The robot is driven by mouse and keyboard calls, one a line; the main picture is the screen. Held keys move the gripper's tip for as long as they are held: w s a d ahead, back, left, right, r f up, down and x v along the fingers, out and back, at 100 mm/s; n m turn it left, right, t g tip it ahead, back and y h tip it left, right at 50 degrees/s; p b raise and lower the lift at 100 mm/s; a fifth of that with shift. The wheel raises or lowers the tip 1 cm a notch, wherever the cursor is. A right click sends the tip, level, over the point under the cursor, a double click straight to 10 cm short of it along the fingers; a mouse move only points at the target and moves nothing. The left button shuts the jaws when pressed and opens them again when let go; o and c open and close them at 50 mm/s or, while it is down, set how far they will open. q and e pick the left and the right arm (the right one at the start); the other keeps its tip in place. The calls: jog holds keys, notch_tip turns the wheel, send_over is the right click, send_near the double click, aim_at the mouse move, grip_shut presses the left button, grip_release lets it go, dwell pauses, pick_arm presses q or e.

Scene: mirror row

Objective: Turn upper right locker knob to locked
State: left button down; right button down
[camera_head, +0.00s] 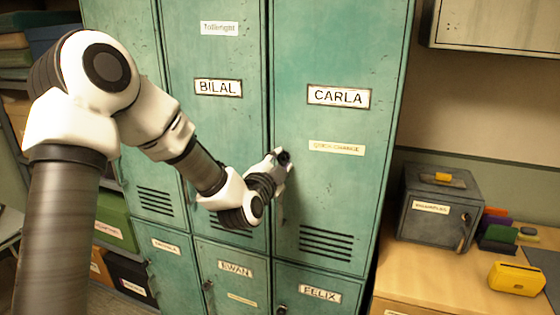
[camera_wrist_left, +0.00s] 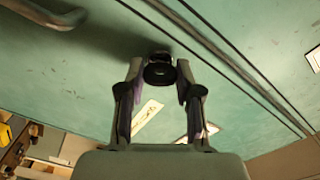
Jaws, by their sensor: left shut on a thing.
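The upper right locker (camera_head: 340,50) is a tall green metal door with a CARLA label (camera_head: 338,96) and a smaller label (camera_head: 336,147) below it. Its round dark knob (camera_wrist_left: 160,75) shows in the left wrist view between the two fingers. My left gripper (camera_head: 280,160) is at the left edge of this door and is shut on the knob. The fingers hide most of the knob in the head view, and I cannot tell its turn position. My right gripper is not in view.
The BILAL locker (camera_head: 218,55) stands to the left. Lower lockers marked EWAN (camera_head: 235,268) and FELIX (camera_head: 320,293) sit below. At right, a wooden desk (camera_head: 410,275) holds a grey metal box (camera_head: 437,205) and a yellow object (camera_head: 516,278). A handle (camera_wrist_left: 45,14) shows in the left wrist view.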

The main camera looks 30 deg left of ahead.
pick_arm(q)
jog(key=m+p, duration=0.1)
jog(key=m, duration=0.5)
jog(key=shift+m, duration=0.3)
dwell(0.4)
jog(key=c, duration=0.8)
grip_release()
jog(key=v, duration=0.7)
jog(key=shift+s+d, duration=0.1)
jog(key=shift+s, duration=0.1)
jog(key=shift+f, duration=0.1)
jog(key=shift+p, duration=0.3)
